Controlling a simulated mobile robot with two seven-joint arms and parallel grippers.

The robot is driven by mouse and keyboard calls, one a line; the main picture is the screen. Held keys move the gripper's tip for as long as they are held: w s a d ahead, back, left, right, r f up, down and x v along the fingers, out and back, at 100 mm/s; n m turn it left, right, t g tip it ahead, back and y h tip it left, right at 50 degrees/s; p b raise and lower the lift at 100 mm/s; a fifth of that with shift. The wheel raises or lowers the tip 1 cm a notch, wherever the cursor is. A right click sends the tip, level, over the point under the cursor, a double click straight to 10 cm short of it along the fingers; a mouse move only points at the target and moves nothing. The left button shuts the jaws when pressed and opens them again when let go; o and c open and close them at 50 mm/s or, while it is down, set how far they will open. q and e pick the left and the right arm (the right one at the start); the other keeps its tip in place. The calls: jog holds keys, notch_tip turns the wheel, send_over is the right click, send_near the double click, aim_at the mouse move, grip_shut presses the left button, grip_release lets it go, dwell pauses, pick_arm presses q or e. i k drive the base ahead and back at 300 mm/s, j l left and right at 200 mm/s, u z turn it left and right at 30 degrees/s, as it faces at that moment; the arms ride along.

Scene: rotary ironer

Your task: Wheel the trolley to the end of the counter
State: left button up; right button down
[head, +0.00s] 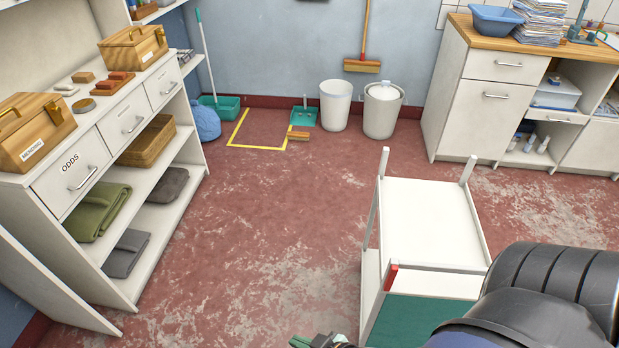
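The white trolley (425,215) stands on the red floor at the lower right, with grey corner posts, a green end panel (415,318) on the near side and a small red piece at its near left corner. The counter (490,105), white with a wooden top, stands at the back right, beyond the trolley and apart from it. My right arm covers the trolley's near right part. A small part of my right gripper (320,341) shows at the bottom edge, left of the trolley; its fingers are mostly cut off. My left gripper is out of view.
A yellow taped outline (258,147) lies on the floor by the back wall, with a brush on its right edge. A white bin (335,108) and a lidded bucket (383,112) stand beside it. White shelving (120,150) lines the left. The middle floor is clear.

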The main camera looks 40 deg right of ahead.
aim_at(432, 230)
jog(key=i+j+z, duration=0.1)
jog(key=i+j, duration=0.15)
jog(key=i, duration=0.25)
jog(key=i+j, duration=0.35)
jog(key=i+z, duration=0.25)
jog(key=z, duration=0.2)
jog(key=i+z, duration=0.25)
jog(key=z, duration=0.25)
jog(key=i+z, duration=0.25)
jog(key=z, duration=0.2)
jog(key=i+z, duration=0.2)
jog(key=z, duration=0.2)
jog(key=i+j+z, duration=0.15)
jog(key=z, duration=0.3)
jog(key=i+j+z, duration=0.2)
jog(key=z, duration=0.2)
jog(key=i+j+z, duration=0.45)
jog(key=z, duration=0.15)
